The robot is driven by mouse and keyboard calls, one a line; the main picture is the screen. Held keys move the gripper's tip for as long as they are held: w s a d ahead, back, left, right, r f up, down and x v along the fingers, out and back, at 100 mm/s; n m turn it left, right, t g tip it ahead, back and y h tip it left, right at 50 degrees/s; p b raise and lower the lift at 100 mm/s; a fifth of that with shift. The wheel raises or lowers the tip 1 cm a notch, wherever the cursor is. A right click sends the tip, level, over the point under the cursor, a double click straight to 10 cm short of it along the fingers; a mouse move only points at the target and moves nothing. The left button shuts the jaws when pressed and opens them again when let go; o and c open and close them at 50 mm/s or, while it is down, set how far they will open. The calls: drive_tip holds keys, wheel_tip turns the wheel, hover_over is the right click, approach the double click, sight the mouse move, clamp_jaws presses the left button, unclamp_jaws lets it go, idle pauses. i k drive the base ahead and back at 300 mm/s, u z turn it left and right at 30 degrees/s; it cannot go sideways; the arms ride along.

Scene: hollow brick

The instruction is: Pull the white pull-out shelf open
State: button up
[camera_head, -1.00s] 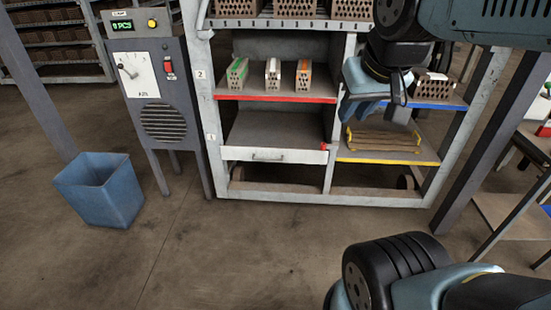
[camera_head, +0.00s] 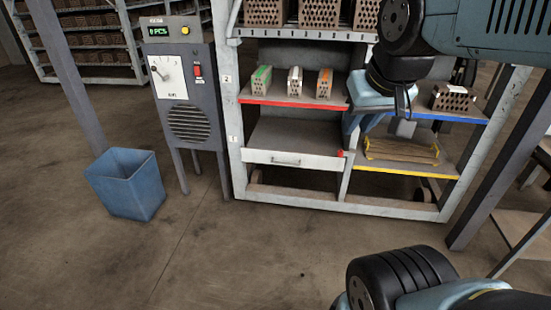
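The white pull-out shelf (camera_head: 295,160) is in the lower left bay of the rack, with a white front, a small handle (camera_head: 286,162) at its middle and a red knob (camera_head: 340,153) at its right end. Its front looks about level with the rack's front, so it appears pushed in.
Above the white shelf, a red-edged shelf (camera_head: 292,103) holds three bricks. Right are a blue-edged shelf (camera_head: 438,114) and a yellow-edged one (camera_head: 405,169). A grey control cabinet (camera_head: 187,95) and a blue bin (camera_head: 128,183) stand left. The floor in front is clear.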

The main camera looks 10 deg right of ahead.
sight(278, 141)
drive_tip(key=i, duration=0.85)
drive_tip(key=z, duration=0.05)
